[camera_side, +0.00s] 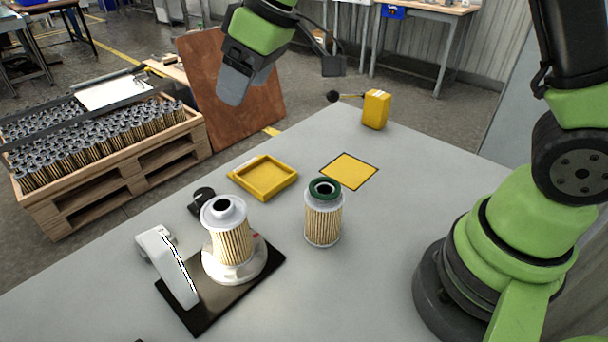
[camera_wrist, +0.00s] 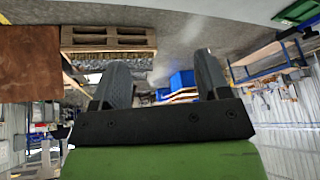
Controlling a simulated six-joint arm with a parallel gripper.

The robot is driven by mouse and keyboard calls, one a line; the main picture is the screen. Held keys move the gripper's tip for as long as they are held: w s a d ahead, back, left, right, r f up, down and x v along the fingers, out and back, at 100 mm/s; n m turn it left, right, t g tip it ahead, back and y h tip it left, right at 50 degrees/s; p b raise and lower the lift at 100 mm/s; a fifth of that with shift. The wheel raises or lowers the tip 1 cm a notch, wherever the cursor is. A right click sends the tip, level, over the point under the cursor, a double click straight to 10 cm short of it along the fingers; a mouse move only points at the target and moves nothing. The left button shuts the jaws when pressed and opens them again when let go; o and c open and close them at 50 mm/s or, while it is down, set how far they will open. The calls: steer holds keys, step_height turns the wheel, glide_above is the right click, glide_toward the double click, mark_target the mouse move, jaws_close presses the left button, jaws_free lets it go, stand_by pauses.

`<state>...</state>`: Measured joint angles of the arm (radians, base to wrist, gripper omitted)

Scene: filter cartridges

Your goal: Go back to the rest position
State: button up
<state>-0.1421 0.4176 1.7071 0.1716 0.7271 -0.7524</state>
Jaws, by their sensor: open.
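My gripper (camera_side: 246,86) hangs high over the far side of the table in the side view, well above the surface. Its two dark fingers stand apart with nothing between them in the wrist view (camera_wrist: 160,85). A filter cartridge with a white cap (camera_side: 231,238) stands upright on a white round seat on a black base plate. A second cartridge with a green top ring (camera_side: 323,222) stands upright on the bare table to its right. Neither cartridge touches my gripper.
A yellow tray (camera_side: 287,185) and a yellow square mark (camera_side: 349,171) lie empty on the grey table (camera_side: 400,205). A white curved device (camera_side: 168,265) stands on the black plate. A yellow box (camera_side: 376,109) stands at the far edge. A pallet crate (camera_side: 118,165) of cartridges is beyond the table.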

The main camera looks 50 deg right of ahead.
steer(key=s+d+r+m+t, duration=0.1)
steer(key=s+d+r+m, duration=0.1)
steer(key=s+r, duration=0.3)
steer(key=s+d+r+m+t, duration=0.1)
steer(key=s+d+r+m, duration=0.15)
steer(key=s, duration=0.45)
steer(key=s+d+m+h, duration=0.1)
steer(key=s+m, duration=0.4)
steer(key=s, duration=0.5)
steer(key=shift+s+d+f+t, duration=0.3)
steer(key=shift+s+t, duration=0.05)
steer(key=shift+t, duration=0.05)
